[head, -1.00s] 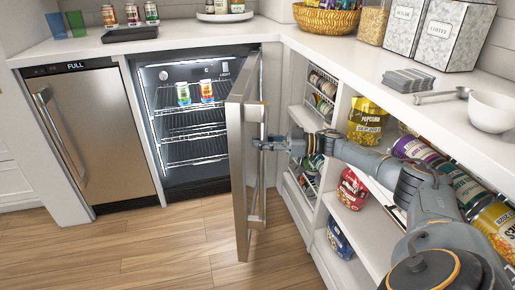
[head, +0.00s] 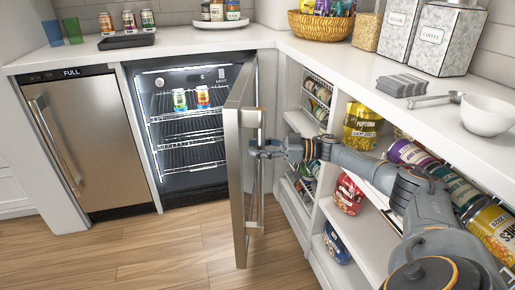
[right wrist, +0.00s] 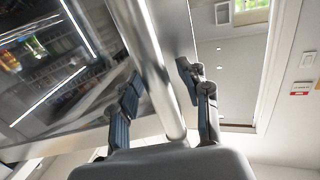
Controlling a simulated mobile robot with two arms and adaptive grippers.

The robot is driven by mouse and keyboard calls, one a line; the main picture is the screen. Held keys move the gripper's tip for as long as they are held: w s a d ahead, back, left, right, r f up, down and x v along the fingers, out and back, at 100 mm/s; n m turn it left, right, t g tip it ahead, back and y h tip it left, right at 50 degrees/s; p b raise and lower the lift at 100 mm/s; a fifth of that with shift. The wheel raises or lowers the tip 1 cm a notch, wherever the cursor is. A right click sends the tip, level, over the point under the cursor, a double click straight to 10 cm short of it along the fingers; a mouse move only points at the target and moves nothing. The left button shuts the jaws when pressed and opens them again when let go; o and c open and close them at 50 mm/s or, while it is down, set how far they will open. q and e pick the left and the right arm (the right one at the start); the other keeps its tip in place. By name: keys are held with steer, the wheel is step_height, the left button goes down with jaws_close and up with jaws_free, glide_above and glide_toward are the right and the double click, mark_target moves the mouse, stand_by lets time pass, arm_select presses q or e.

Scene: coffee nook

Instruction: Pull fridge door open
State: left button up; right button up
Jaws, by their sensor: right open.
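The fridge door (head: 238,185) stands swung wide open and shows nearly edge-on in the head view. Its long vertical bar handle (head: 261,208) is on the side facing right. The fridge interior (head: 190,130) is lit, with wire shelves. My right gripper (head: 256,151) is at the handle, below its upper mount. In the right wrist view the handle bar (right wrist: 160,75) runs between the two spread fingers of my right gripper (right wrist: 158,80), which is not closed on it. Whether a finger touches the bar I cannot tell. My left gripper is not in view.
Two cans (head: 179,99) stand on the upper fridge shelf. A second, closed steel appliance (head: 100,135) is at left. Open shelves with a popcorn bag (head: 361,128) lie close right of the door, under my right arm. The wood floor (head: 165,250) in front is clear.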

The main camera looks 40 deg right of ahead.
mark_target(257, 126)
steer(key=shift+r, duration=0.1)
step_height(257, 126, up, 10)
steer(key=shift+f, duration=0.1)
stand_by(0.3)
